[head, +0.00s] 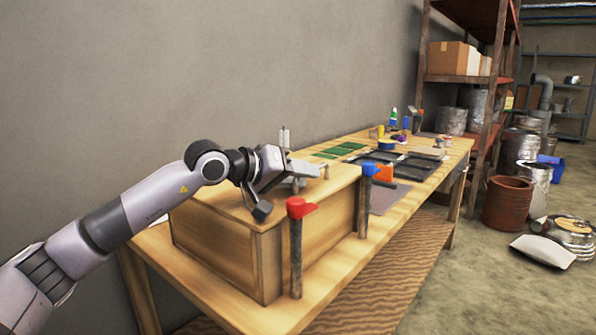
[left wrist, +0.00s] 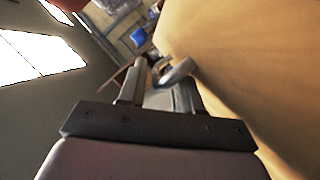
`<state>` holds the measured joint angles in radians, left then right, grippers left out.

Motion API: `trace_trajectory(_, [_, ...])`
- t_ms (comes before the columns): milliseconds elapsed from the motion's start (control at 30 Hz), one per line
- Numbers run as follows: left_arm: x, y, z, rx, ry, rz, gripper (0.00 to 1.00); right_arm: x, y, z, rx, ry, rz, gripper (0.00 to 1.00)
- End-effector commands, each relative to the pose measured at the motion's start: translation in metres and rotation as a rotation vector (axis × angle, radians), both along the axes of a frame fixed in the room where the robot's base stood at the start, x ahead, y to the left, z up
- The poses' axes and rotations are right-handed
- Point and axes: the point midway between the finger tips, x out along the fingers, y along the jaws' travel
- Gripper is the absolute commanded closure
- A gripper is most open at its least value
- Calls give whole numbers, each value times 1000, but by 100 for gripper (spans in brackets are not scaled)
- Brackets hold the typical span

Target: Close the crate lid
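The wooden crate (head: 310,235) stands at the near end of the workbench. Its lid (head: 225,203) looks flat on top; I see no clear gap, but my arm hides part of it. My left gripper (head: 305,170) is over the far part of the lid, low and close to it. In the left wrist view the two fingers (left wrist: 158,92) stand apart. A curved grey piece, perhaps a handle (left wrist: 178,70), shows by the right fingertip next to the pale wooden surface (left wrist: 250,60). I cannot tell whether they touch. My right gripper is out of view.
A red-topped clamp (head: 296,250) and a blue-topped clamp (head: 365,205) stand upright at the crate's right side. Dark trays (head: 390,165), green boards (head: 340,150) and small tools lie farther along the workbench (head: 415,195).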

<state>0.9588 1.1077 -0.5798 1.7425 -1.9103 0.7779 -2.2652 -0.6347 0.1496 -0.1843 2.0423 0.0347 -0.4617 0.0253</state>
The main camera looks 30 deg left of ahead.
Motion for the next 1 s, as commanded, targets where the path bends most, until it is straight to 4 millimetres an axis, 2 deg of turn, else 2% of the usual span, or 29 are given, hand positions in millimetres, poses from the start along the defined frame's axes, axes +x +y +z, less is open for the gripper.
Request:
trace_trajectory(367, [-4, 5, 5, 1, -7, 7, 62, -2, 0, -2, 0, 5, 0, 57])
trace_trajectory(733, [-47, 19, 17, 4, -5, 6, 62, -2, 0, -9, 0, 5, 0, 57])
trace_trajectory(1000, [-63, 24, 23, 0, -5, 2, 62, -1, 0, -12, -1, 4, 0, 57])
